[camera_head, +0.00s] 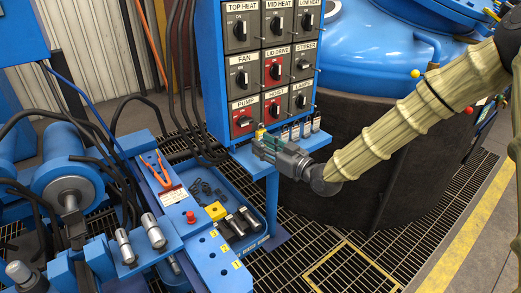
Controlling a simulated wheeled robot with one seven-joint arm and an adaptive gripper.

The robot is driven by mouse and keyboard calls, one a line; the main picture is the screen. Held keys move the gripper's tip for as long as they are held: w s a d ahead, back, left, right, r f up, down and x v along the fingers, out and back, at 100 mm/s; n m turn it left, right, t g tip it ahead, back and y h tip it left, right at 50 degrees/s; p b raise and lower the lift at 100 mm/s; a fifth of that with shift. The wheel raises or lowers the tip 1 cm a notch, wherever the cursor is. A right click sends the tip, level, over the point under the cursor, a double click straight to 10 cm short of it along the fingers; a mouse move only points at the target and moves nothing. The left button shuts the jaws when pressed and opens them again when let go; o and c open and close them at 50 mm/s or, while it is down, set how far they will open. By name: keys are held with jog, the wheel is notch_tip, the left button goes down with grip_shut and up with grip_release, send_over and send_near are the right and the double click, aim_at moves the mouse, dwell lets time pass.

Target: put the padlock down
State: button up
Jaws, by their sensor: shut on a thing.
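My gripper (262,144) is at the small blue shelf under the switch panel, its fingers pointing left. It is shut on the padlock (260,131), a small yellow piece showing at the fingertips. The fingers hide much of it, and I cannot tell whether it touches the shelf. The blue shelf (258,169) is partly covered by my gripper.
A row of several small grey padlocks (295,131) stands along the shelf to the right of my fingertips. The switch panel (231,88) rises just behind. A blue tray (252,242) holds a yellow block (215,211) and dark cylinders. The furnace (345,140) stands at right.

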jog(key=w, duration=0.1)
jog(key=w+a, duration=0.1)
jog(key=w, duration=0.2)
jog(key=shift+a+f, duration=0.15)
jog(key=shift+f, duration=1.8)
jog(key=shift+b, duration=0.3)
jog(key=shift+f, duration=0.15)
jog(key=o, duration=1.1)
jog(key=v, duration=1.2)
jog(key=shift+r+p, duration=0.2)
jog(key=shift+p, duration=0.1)
